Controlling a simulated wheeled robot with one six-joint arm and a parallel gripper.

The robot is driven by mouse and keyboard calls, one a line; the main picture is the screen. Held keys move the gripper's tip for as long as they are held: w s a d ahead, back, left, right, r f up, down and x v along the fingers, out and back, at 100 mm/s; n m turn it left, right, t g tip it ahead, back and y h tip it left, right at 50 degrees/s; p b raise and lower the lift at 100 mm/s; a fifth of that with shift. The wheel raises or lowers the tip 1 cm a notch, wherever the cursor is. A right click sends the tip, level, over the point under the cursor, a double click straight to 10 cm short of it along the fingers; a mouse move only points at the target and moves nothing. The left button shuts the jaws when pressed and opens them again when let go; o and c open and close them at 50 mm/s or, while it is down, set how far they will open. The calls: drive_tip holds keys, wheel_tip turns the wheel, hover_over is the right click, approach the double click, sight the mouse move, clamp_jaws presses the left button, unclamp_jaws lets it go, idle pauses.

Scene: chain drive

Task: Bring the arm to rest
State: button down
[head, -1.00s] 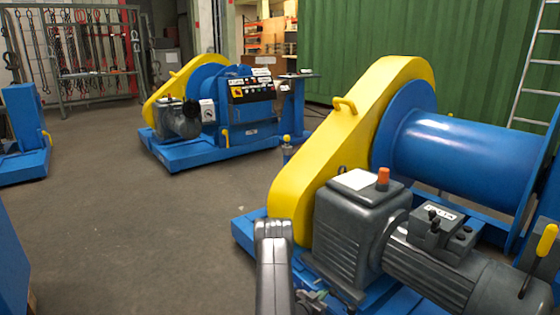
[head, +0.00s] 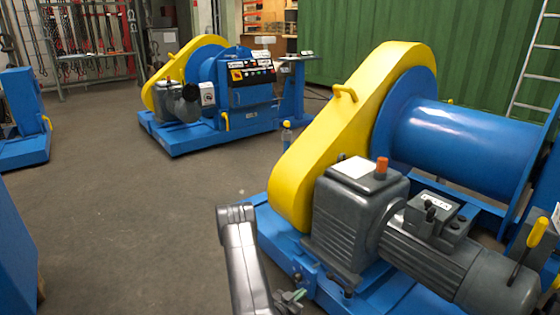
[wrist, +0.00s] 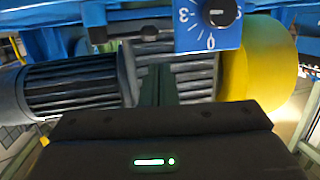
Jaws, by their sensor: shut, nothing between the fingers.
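My arm (head: 240,262) shows as a dark grey link at the bottom middle of the head view, in front of the near winch's blue base. In the wrist view my gripper (wrist: 164,78) is shut and empty; its dark fingers show above the black housing with a lit green light. Behind the fingers are a ribbed grey motor (wrist: 75,92), a yellow cover (wrist: 262,70) and a blue plate with a black knob (wrist: 218,12) and white numbers, upside down. I cannot tell whether the fingers touch anything.
The near winch has a yellow chain guard (head: 330,115), a blue drum (head: 460,145) and a grey gearbox (head: 355,215). A second winch (head: 215,95) stands farther back. A blue machine (head: 22,115) is at the left edge. The grey floor (head: 130,220) between is clear.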

drive_tip(key=b+x, duration=0.4)
drive_tip(key=x, duration=0.9)
drive_tip(key=s+n+t+y+p, duration=0.1)
drive_tip(key=s+n+t+y, duration=0.2)
drive_tip(key=s, duration=1)
drive_tip(key=shift+a+n+t+y+p, duration=0.35)
drive_tip(key=shift+n+y, duration=1.15)
drive_tip(key=shift+y, duration=0.7)
drive_tip(key=shift+r, duration=0.1)
